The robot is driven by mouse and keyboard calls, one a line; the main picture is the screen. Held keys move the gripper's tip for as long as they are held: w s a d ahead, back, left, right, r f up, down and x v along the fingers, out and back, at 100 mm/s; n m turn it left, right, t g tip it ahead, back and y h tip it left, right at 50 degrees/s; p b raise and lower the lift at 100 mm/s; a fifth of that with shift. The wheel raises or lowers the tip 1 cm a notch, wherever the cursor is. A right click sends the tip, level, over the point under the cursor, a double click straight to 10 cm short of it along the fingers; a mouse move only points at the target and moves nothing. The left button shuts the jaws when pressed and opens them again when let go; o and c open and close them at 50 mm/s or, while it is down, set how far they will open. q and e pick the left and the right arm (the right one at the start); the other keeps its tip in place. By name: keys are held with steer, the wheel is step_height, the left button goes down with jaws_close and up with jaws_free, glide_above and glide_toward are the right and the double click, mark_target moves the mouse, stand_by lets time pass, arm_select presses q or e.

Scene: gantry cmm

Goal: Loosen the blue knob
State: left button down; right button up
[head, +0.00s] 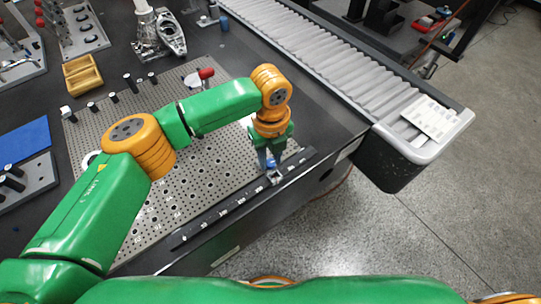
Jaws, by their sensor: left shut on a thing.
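My left arm reaches over the perforated plate, and its gripper (271,163) points down at the plate's front right corner. It is shut on the blue knob (272,165), of which only a small bluish patch shows between and beside the fingers. The knob sits above a small light metal slider (275,177) on a black rail (225,203) with white scale marks along the plate's front edge. The fingers and wrist hide most of the knob, so its turn cannot be seen. My right gripper is not in view.
The perforated plate (185,190) holds several black pins and a red-topped post (206,75). A roller conveyor (330,55) runs along the right, with a white sheet (430,118) at its end. A yellow tray (82,76) and blue mat (24,142) lie left. Floor is clear at right.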

arm_select(q)
steer(key=n+p, duration=0.1)
steer(key=p, duration=0.1)
steer(key=n+p, duration=0.2)
steer(key=shift+r+n+p, duration=0.3)
steer(key=shift+n+p, duration=0.75)
steer(key=shift+n, duration=0.15)
steer(key=n+p, duration=0.2)
steer(key=n, duration=0.1)
steer(key=shift+f+n, duration=0.1)
steer(key=shift+n, duration=0.2)
steer(key=shift+f+n+p, duration=0.15)
steer(key=shift+n+p, duration=1.1)
steer(key=shift+n, duration=0.95)
steer(key=c, duration=0.6)
jaws_free()
steer(key=shift+w, duration=0.1)
